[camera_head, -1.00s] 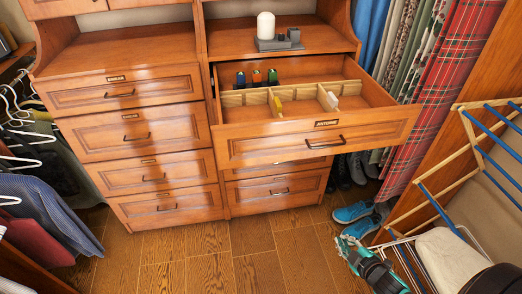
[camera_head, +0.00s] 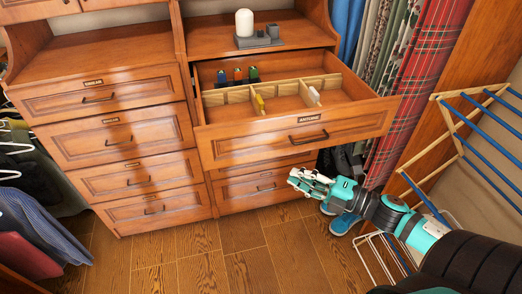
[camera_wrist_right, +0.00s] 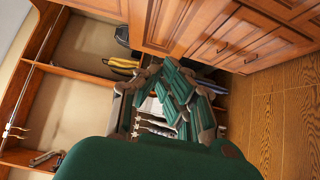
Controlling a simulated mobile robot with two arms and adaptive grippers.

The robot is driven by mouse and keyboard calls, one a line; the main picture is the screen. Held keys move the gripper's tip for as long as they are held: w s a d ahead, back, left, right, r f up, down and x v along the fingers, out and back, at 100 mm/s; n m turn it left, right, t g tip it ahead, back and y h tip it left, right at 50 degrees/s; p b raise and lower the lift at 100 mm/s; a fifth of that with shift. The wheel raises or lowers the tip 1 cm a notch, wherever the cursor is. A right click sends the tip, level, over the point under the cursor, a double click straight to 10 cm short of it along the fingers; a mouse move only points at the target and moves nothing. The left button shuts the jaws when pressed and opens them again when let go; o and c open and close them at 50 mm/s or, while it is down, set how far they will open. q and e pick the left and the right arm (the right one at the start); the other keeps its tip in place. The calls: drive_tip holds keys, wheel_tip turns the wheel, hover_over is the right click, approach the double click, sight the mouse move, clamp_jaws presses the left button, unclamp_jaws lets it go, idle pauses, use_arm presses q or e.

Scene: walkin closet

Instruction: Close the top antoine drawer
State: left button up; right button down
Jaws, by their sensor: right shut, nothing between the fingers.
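The top antoine drawer (camera_head: 300,136) is pulled out from the right half of the wooden dresser in the head view. Its front carries a dark handle (camera_head: 309,138) and a small name plate. Inside are wooden dividers (camera_head: 285,90) and several small items. My right gripper (camera_head: 294,178) is shut and empty, in front of the dresser, below the open drawer's front and apart from the handle. It also shows in the right wrist view (camera_wrist_right: 172,88), pointing toward shelving. My left gripper is not in view.
Closed drawers (camera_head: 261,188) lie below the open one. A wooden drying rack (camera_head: 455,140) with blue bars stands at the right, close to my right arm. Blue shoes (camera_head: 342,222) are on the floor under hanging clothes. The wooden floor (camera_head: 190,258) in front is clear.

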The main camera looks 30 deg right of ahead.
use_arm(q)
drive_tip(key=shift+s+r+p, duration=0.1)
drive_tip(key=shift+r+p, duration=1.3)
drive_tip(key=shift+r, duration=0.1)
use_arm(e)
drive_tip(key=shift+w+a, duration=0.6)
drive_tip(key=shift+w, duration=1.35)
drive_tip(key=shift+w+a, duration=0.6)
drive_tip(key=shift+w, duration=1.3)
drive_tip(key=shift+w+a, duration=0.6)
drive_tip(key=shift+w, duration=1.35)
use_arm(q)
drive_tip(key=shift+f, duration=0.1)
use_arm(e)
drive_tip(key=shift+w, duration=0.15)
